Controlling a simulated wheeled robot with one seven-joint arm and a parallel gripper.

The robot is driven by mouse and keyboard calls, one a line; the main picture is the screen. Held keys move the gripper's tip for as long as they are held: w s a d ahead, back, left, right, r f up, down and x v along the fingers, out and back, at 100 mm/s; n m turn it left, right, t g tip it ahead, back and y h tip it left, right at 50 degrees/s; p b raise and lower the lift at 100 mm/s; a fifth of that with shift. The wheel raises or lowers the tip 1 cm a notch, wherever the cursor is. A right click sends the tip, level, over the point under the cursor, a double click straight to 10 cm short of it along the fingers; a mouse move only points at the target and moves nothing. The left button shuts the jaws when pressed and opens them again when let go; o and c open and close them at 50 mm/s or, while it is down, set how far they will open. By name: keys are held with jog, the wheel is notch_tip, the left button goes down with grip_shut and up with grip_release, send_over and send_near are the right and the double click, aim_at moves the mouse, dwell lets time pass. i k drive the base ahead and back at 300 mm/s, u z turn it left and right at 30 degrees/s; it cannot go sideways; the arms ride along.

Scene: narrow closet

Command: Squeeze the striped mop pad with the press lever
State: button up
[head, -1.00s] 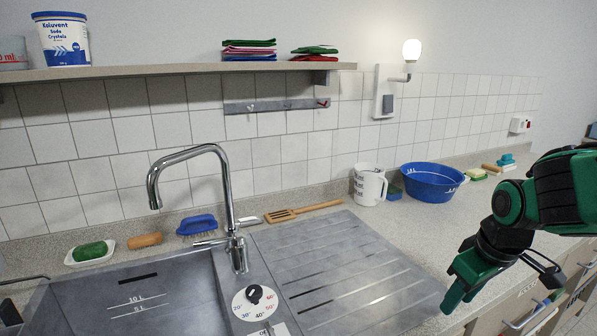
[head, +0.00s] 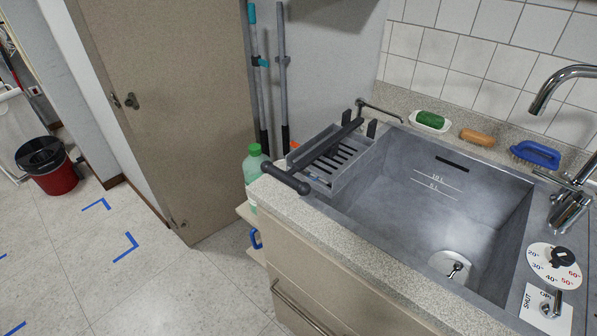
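The press lever (head: 329,147) is a dark bar with a thick cross handle (head: 287,180) at its near end. It lies low across a grey slotted press tray (head: 353,163) at the left end of the sink. No striped mop pad shows; I cannot tell whether anything lies under the lever. My gripper is not in view.
The grey sink basin (head: 400,205) looks empty, with a drain fitting (head: 455,266). A green-capped bottle (head: 254,165) stands beside the counter's left end. Poles (head: 283,75) lean behind, near a beige door (head: 175,90). A red bucket (head: 55,178) stands on the open floor at left.

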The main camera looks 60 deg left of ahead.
aim_at(327, 158)
jog(key=k, duration=0.45)
jog(key=u, duration=1.4)
jog(key=i, duration=0.25)
jog(key=u, duration=0.45)
